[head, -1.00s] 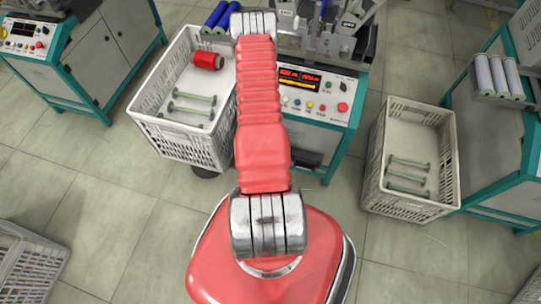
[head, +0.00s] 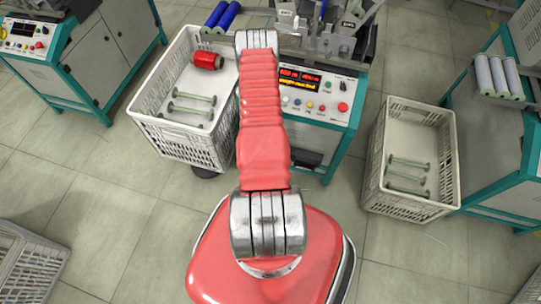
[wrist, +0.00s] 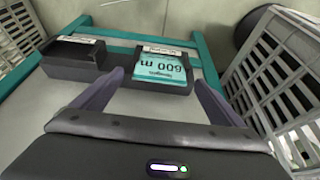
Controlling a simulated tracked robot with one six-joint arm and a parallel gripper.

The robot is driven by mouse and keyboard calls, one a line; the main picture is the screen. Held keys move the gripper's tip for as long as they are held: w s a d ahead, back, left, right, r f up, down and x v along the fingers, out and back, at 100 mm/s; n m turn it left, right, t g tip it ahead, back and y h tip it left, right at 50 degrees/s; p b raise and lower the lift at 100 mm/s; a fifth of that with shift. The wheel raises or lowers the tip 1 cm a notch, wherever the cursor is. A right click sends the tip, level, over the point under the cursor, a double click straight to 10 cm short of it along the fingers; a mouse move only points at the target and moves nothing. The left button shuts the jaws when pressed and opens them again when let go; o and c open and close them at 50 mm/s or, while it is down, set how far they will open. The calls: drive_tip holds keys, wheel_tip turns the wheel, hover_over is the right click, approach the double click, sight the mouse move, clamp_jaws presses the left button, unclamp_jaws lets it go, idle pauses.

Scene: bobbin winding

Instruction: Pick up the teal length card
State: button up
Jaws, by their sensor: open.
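The teal length card (wrist: 163,72) shows in the wrist view, printed "600 m" upside down. It lies in a dark holder (wrist: 195,78) on the grey surface of the machine. My gripper (wrist: 152,82) is open and empty, its two dark fingers reaching up the picture on either side of the card's near part. I cannot tell how high the fingers are above the card. In the head view the card and the gripper are hidden behind my arm and the machine.
A second dark holder (wrist: 75,58) sits left of the card. White crates stand at the left (head: 150,112) and right (head: 446,150), with green bobbins inside. A red wound bobbin (head: 207,60) lies in the left crate. The machine's control panel (head: 315,102) is lit.

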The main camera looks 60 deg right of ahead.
drive_tip(key=shift+d+f, duration=0.15)
drive_tip(key=shift+f, duration=0.25)
drive_tip(key=c, duration=1.4)
